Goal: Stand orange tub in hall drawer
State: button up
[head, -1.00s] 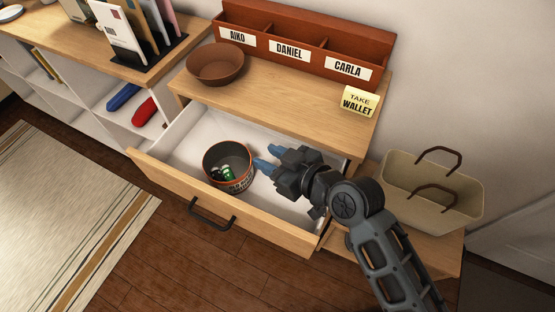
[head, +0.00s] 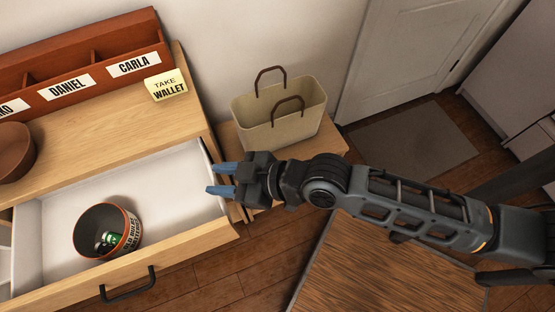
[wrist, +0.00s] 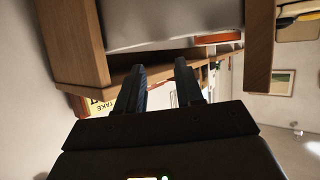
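The orange tub (head: 88,222), dark inside with an orange rim and a lettered label, stands upright in the open hall drawer (head: 165,203). Green-and-white batteries or similar small items (head: 108,239) lie inside it. My gripper (head: 213,179) is open and empty, above the drawer's right end and well to the right of the tub. In the wrist view its two fingers (wrist: 160,90) are apart with nothing between them.
A beige tote bag (head: 280,122) stands on a low bench right of the drawer unit. A brown bowl (head: 14,155), a red-brown letter sorter (head: 85,60) and a yellow "TAKE WALLET" note (head: 165,86) are on the top. The drawer has a black handle (head: 128,288).

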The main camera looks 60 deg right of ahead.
jog(key=s+d+r+m+t+h, duration=0.1)
jog(key=s+d+r+m+h, duration=0.1)
jog(key=s+r, duration=0.4)
jog(key=s+d+r+m+t+h, duration=0.1)
jog(key=s+r, duration=0.6)
jog(key=s, duration=0.8)
jog(key=shift+d+m+h, duration=0.4)
jog(key=shift+d+m, duration=0.2)
jog(key=shift+d, duration=0.25)
jog(key=shift+c, duration=0.4)
